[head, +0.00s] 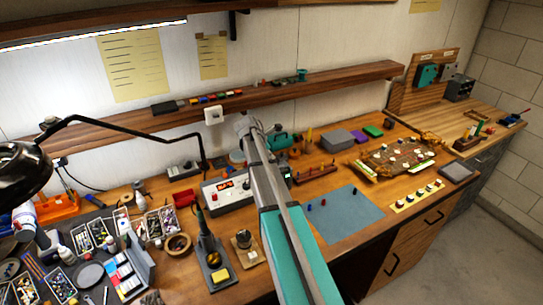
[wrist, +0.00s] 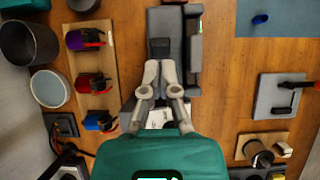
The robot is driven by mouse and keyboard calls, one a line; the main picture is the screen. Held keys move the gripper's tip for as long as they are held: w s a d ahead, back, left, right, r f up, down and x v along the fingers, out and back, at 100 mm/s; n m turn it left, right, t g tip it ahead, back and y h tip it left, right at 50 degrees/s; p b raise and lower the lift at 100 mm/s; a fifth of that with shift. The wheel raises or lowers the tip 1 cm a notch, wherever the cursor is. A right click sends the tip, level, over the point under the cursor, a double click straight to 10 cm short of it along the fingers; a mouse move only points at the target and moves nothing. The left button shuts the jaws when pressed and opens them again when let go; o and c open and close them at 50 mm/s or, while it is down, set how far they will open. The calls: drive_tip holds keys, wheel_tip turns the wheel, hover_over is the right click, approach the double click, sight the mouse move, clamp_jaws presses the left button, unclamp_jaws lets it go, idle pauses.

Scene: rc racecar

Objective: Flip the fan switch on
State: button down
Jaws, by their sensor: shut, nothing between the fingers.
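I cannot make out a fan or a switch marked for it in either view. In the wrist view my gripper (wrist: 163,66) is shut and empty, with its fingertips over a dark grey boxy device (wrist: 168,22). I cannot tell whether they touch it. A pale panel (wrist: 158,119) shows partly between the finger linkages. In the head view the gripper is hidden behind my arm. A small white square box (head: 213,114) is at the wall near the shelf.
A rack with coloured-handled tools (wrist: 93,85) and a dark pot (wrist: 28,45) lie left of the gripper in the wrist view. A soldering stand (head: 215,264) stands left of my arm. The blue mat (head: 340,220) holds a few pegs. A black lamp arm (head: 125,125) crosses the left.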

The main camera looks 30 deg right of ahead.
drive_tip(key=d+r+p+v, duration=0.1)
drive_tip(key=p+v, duration=0.7)
drive_tip(key=v, duration=0.1)
drive_tip(key=shift+r+p, duration=0.2)
drive_tip(key=shift+p, duration=0.2)
idle(0.7)
drive_tip(key=s+a+f+m+y+b, duration=0.3)
drive_tip(key=s+a+f+m+b, duration=0.2)
drive_tip(key=s+a+m, duration=0.3)
drive_tip(key=s+a+f+m+y+b, duration=0.3)
drive_tip(key=s+a+f+m+b, duration=0.2)
drive_tip(key=s+a, duration=1.1)
wheel_tip(320, 180, down, 3)
drive_tip(key=a+m, duration=0.1)
drive_tip(key=m, duration=0.3)
drive_tip(key=shift+a+f+m+b, duration=0.2)
drive_tip(key=shift+a+m+b, duration=0.1)
drive_tip(key=shift+a+b, duration=0.1)
